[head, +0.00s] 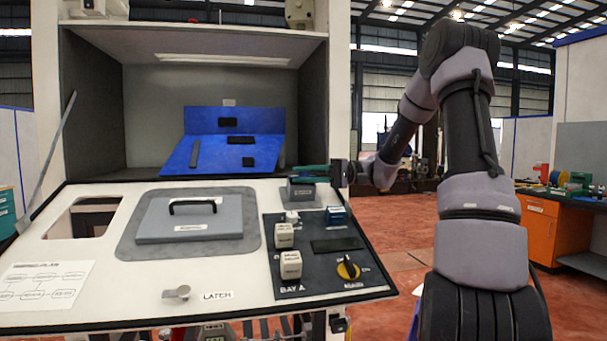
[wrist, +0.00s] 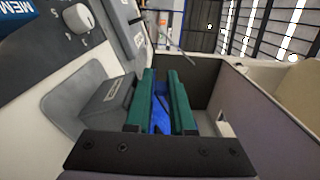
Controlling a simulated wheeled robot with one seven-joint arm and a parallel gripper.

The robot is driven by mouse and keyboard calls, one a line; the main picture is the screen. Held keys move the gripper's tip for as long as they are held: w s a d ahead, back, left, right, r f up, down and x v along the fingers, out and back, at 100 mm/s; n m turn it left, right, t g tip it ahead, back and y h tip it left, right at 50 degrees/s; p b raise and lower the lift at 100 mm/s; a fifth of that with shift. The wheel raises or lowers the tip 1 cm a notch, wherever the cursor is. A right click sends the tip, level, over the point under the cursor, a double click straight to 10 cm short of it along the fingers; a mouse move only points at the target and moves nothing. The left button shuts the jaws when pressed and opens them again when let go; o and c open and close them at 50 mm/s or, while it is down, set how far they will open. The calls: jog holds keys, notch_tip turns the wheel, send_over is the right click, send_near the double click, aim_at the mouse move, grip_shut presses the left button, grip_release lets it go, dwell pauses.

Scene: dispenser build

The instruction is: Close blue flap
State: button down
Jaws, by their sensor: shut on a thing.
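The blue flap (head: 215,156) lies tilted forward inside the open-fronted cabinet, in front of an upright blue panel (head: 235,120) that it meets at its back edge. Dark strips and small dark blocks sit on the blue surfaces. My gripper (head: 300,170) reaches in from the right, low over the counter's back edge, with its green fingers beside the flap's right front corner. In the wrist view my gripper (wrist: 160,95) is closed around a blue piece (wrist: 160,115), which appears to be the flap's edge. The exact grip contact is mostly hidden by the fingers.
A grey labelled block (head: 301,191) stands just below the fingers. The white counter (head: 110,245) carries a grey lid (head: 190,220) with a black handle, and a dark control panel (head: 340,270) with blocks and a yellow knob. The cabinet's right wall (head: 315,110) is close to my gripper.

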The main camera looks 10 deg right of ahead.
dwell(0.4)
jog(key=c, duration=0.8)
grip_release()
jog(key=shift+c, duration=0.2)
